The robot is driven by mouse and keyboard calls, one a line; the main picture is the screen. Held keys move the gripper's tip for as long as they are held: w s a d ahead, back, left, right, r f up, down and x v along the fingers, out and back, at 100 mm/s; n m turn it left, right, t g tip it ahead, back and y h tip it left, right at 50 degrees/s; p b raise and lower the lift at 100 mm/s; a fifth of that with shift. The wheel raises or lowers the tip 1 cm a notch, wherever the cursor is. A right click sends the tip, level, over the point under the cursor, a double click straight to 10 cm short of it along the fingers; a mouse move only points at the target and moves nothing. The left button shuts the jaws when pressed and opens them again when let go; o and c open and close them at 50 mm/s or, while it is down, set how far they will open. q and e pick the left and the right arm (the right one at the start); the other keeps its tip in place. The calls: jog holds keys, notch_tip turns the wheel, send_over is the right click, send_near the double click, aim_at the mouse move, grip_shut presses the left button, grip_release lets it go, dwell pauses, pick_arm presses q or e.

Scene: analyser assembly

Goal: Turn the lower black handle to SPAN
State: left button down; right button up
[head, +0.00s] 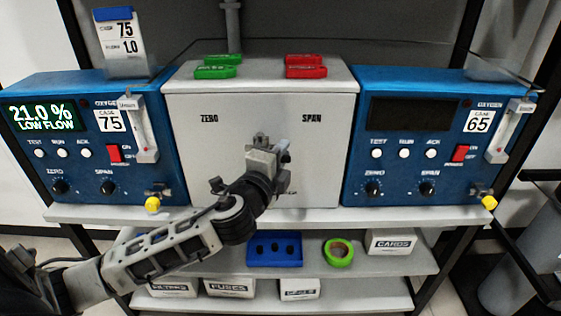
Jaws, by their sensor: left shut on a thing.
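The grey-white panel box (200,150) stands between two blue analysers, with ZERO printed at its upper left and SPAN at its upper right. My left gripper (268,148) is at the middle of its front face, below and between the two words. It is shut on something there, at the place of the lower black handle. The gripper and wrist hide the handle, so I cannot tell which way it points. My right gripper is not in view.
Green tags (216,70) and red tags (306,70) lie on the box top. The left analyser (80,85) reads 21.0 % LOW FLOW; the right analyser (440,85) has a dark display. Shelves below hold a blue tray (252,263), green tape (338,262) and white boxes.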

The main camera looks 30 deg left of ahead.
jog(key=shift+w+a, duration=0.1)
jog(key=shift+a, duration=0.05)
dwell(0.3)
pick_arm(q)
jog(key=c, duration=1.4)
grip_release()
jog(key=s+d, duration=0.2)
jog(key=s, duration=1.3)
jog(key=shift+s+d, duration=0.25)
jog(key=shift+s, duration=0.15)
